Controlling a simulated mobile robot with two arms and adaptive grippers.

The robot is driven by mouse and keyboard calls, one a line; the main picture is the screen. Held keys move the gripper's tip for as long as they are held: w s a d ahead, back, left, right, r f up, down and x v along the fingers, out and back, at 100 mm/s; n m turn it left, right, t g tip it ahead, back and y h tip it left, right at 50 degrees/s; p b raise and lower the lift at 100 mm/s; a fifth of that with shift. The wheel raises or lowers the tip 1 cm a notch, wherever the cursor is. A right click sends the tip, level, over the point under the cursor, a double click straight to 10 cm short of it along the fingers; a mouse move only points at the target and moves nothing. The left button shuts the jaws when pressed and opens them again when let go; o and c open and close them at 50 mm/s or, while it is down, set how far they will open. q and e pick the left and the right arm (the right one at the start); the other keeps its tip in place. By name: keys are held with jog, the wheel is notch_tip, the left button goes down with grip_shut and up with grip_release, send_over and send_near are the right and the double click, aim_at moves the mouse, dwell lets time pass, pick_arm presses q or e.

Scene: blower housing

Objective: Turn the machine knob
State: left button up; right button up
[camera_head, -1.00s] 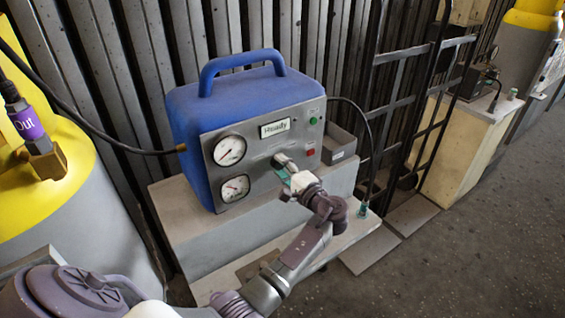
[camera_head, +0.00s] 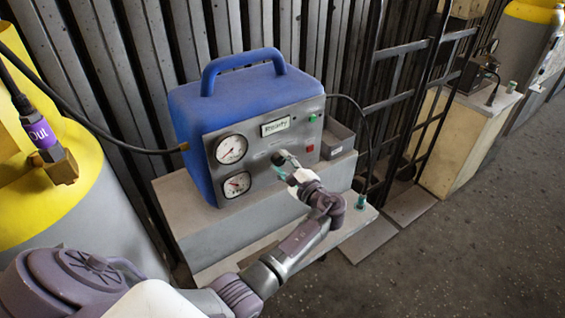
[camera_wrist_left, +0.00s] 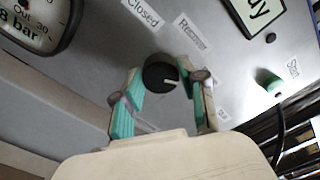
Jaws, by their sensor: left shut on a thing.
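The machine is a blue case (camera_head: 235,85) with a grey front panel (camera_head: 250,180) and stands upright on a grey stepped block. Its round black knob (camera_wrist_left: 160,77) with a white pointer mark is in the middle of the left wrist view, below a "Closed" label (camera_wrist_left: 143,13) and a second, partly blurred label. My left gripper (camera_head: 288,170) is at the panel, with its green-padded fingers on either side of the knob, shut on it. The fingers (camera_wrist_left: 161,72) hide part of the panel. My right gripper is not in view.
Two round gauges (camera_head: 231,149) sit on the panel's left, with a green button (camera_head: 312,117) and red switch (camera_head: 309,148) on its right. A yellow-topped cylinder (camera_head: 95,190) stands left. A black hand-truck frame (camera_head: 405,90) leans right.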

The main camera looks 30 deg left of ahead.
pick_arm(q)
jog(key=shift+r, duration=0.1)
jog(key=o, duration=1.1)
jog(key=shift+o, duration=0.2)
jog(key=v, duration=1.2)
jog(key=s+f+m+h, duration=0.3)
jog(key=f+h, duration=0.3)
jog(key=f, duration=1.4)
jog(key=s+d+f+n+g+h, duration=0.1)
jog(key=s+f+h, duration=0.1)
jog(key=s+f, duration=0.45)
jog(key=s+d+f+g+h, duration=0.15)
jog(key=s+f, duration=0.25)
jog(key=f, duration=0.6)
jog(key=s+f+n+g+h, duration=0.1)
jog(key=s+f, duration=0.4)
jog(key=s, duration=0.6)
jog(key=s+f+n+g+h, duration=0.1)
jog(key=s+f+n+h, duration=0.2)
jog(key=s, duration=0.9)
jog(key=s+f+n+g+h, duration=0.1)
jog(key=s+f+n+h, duration=0.2)
jog(key=s+f+n, duration=0.3)
jog(key=s+f, duration=0.2)
jog(key=s, duration=0.3)
jog(key=shift+s, duration=0.25)
